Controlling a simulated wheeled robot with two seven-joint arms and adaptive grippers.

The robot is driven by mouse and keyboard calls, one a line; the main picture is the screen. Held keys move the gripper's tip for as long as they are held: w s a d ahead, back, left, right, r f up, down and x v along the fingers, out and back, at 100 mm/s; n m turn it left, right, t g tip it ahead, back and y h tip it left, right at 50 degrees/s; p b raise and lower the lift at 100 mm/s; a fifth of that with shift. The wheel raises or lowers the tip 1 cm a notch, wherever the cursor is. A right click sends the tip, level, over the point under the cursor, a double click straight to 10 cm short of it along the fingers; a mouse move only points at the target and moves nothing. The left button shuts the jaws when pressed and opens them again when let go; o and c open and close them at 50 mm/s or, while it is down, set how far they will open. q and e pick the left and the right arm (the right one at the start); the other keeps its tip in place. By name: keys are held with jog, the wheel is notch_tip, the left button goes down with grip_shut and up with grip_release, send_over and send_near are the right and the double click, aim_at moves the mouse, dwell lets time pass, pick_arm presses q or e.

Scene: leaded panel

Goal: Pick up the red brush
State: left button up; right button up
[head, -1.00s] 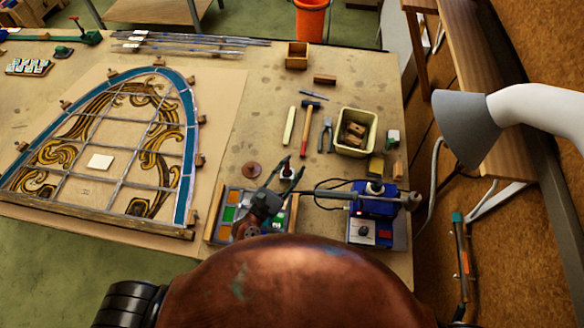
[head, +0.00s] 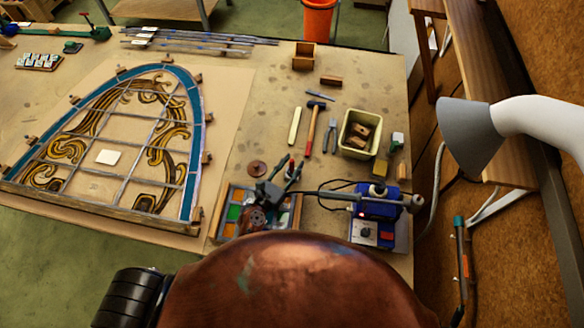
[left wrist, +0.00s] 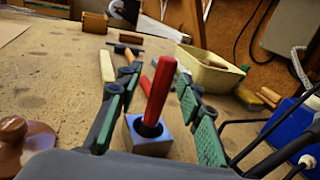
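The red brush (left wrist: 160,88) stands with its red handle up in a small blue-grey block (left wrist: 148,136) in the left wrist view. Its handle leans a little to the right, and its lower end is hidden in the block. My left gripper (left wrist: 158,78) is open, with a green-padded finger on each side of the handle and a gap to each. In the head view my left gripper (head: 290,168) is over the bench's front part, where the brush is small and mostly hidden by the fingers. My right gripper is not in view.
A cream bin (head: 357,133), a hammer (head: 311,130) and pliers (head: 330,136) lie beyond the gripper. A blue soldering station (head: 376,213) stands close on the right. A brown round knob (head: 257,169) is close on the left, near the leaded panel (head: 110,140).

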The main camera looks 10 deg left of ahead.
pick_arm(q)
jog(key=shift+s, duration=0.1)
jog(key=shift+c, duration=0.6)
grip_shut()
jog(key=shift+r, duration=0.1)
notch_tip(320, 180, up, 10)
jog(key=p, duration=1)
jog(key=shift+p, duration=0.3)
jog(key=c, duration=0.7)
grip_release()
grip_shut()
